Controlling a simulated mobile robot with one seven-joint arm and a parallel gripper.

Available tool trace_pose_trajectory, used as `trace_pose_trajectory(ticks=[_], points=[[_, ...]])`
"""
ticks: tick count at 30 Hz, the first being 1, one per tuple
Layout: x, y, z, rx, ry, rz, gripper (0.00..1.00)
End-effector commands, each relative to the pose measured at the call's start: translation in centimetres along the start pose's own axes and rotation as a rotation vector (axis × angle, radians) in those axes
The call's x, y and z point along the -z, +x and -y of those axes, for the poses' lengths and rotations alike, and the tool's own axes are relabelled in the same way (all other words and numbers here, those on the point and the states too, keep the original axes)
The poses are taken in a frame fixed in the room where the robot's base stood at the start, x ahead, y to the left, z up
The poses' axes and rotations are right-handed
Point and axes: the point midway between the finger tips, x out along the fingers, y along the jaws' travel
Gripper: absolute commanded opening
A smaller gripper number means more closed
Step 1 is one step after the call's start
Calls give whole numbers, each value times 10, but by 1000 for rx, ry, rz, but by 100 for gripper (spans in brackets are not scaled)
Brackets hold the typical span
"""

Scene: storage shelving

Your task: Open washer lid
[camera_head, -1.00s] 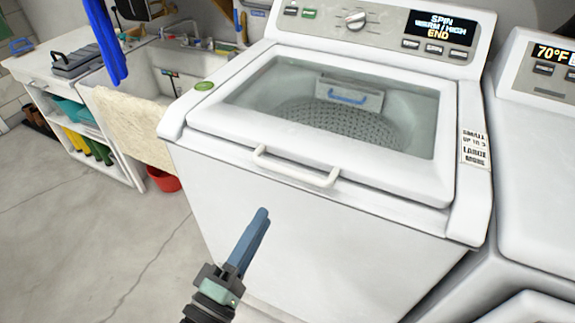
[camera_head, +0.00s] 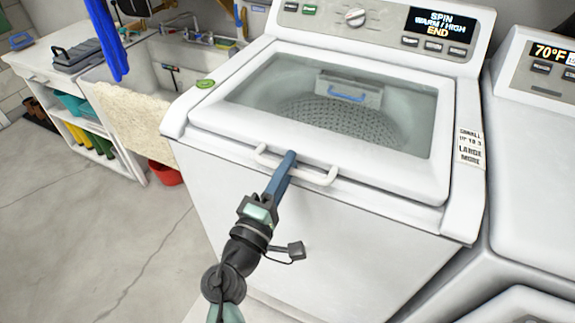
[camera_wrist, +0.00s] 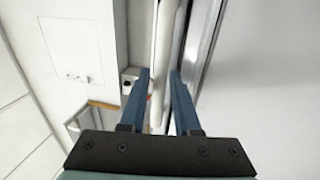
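The white top-load washer (camera_head: 290,240) stands in front of me with its glass-windowed lid (camera_head: 225,118) closed. A white bar handle (camera_head: 318,178) sits on the lid's front edge. My gripper (camera_head: 290,156) is at the middle of this handle, its blue fingers covering part of it. In the wrist view the fingers of my gripper (camera_wrist: 159,75) are apart, with the white handle (camera_wrist: 164,40) running lengthwise between them. I cannot tell whether either finger touches it. Through the glass the drum shows.
A second white machine (camera_head: 535,180) stands close on the right. On the left are a utility sink (camera_head: 165,75), a shelf unit (camera_head: 70,125) and a red bucket (camera_head: 165,174) on the floor. The floor in front at left is clear.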

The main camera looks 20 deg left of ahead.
Motion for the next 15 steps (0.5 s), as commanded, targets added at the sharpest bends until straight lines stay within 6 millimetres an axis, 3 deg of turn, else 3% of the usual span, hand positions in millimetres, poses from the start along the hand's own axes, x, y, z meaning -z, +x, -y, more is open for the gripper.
trace_pose_trajectory(ticks=[8,12,15], points=[[0,1,0,0,0,1,29],[0,1,0,0,0,1,4],[0,1,0,0,0,1,0]])
